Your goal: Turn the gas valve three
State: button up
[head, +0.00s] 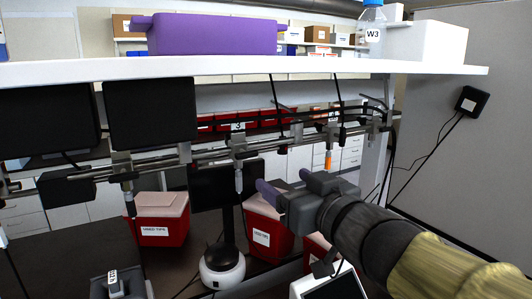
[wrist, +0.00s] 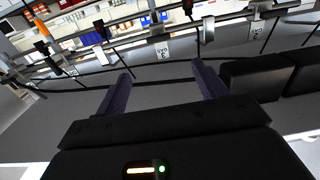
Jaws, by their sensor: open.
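The valve labelled 3 (head: 238,145) hangs on the metal rail, right of the two dark screens. Its handle points down in the head view. In the wrist view, which is turned over, a label (wrist: 162,51) that looks like the same valve's tag lies ahead, between the fingertip directions. My gripper (head: 286,182) is open and empty, with purple fingers. It is right of and below the valve in the head view and apart from it. Both fingers (wrist: 160,78) show in the wrist view with nothing between them.
Other valves share the rail (head: 210,155), one with an orange handle (head: 328,160). Dark screens (head: 150,112) stand left. A shelf (head: 250,66) with a purple box (head: 215,34) is above. Red bins (head: 160,222) and a white-based device (head: 222,272) stand on the bench below.

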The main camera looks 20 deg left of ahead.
aim_at(248, 156)
jog(key=shift+s, duration=0.1)
jog(key=p+x, duration=0.1)
jog(key=x, duration=0.7)
jog(key=p+x, duration=0.2)
jog(key=x, duration=0.7)
jog(key=shift+w, duration=0.4)
jog(key=shift+s, duration=0.1)
jog(key=shift+f, duration=0.1)
jog(key=c, duration=1)
